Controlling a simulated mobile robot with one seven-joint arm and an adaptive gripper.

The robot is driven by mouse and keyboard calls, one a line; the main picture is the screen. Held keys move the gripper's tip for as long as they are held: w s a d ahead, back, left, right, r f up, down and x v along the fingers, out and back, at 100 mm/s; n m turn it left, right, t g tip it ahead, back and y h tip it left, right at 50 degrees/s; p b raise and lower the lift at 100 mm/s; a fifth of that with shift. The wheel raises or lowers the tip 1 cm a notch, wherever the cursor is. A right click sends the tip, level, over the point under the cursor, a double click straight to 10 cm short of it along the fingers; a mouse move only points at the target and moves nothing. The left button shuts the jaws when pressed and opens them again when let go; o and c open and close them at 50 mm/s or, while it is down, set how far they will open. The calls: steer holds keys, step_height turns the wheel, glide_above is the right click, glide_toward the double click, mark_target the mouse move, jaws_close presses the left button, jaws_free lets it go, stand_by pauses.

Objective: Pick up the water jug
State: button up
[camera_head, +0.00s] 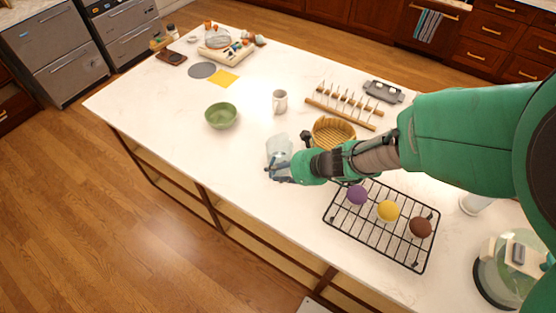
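A clear, bluish see-through vessel that looks like the water jug (278,148) stands on the white counter near its front edge. My gripper (279,172) is right at the jug, reaching in from the right, with its dark fingers low beside it. The fingers overlap the jug in the picture. I cannot tell whether they touch it or are closed around it. My arm and gripper hide part of the jug's right side.
A wicker basket (334,132) sits just behind my gripper. A white mug (279,101) and a green bowl (221,116) stand farther back and left. A black wire rack (383,243) with three coloured round items lies under my arm. The counter's (165,127) left front is clear.

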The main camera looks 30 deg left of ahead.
steer(key=b+x, duration=0.1)
steer(key=x, duration=0.3)
steer(key=shift+a+f, duration=0.25)
steer(key=shift+f, duration=0.1)
jaws_close()
steer(key=shift+w+r, duration=0.1)
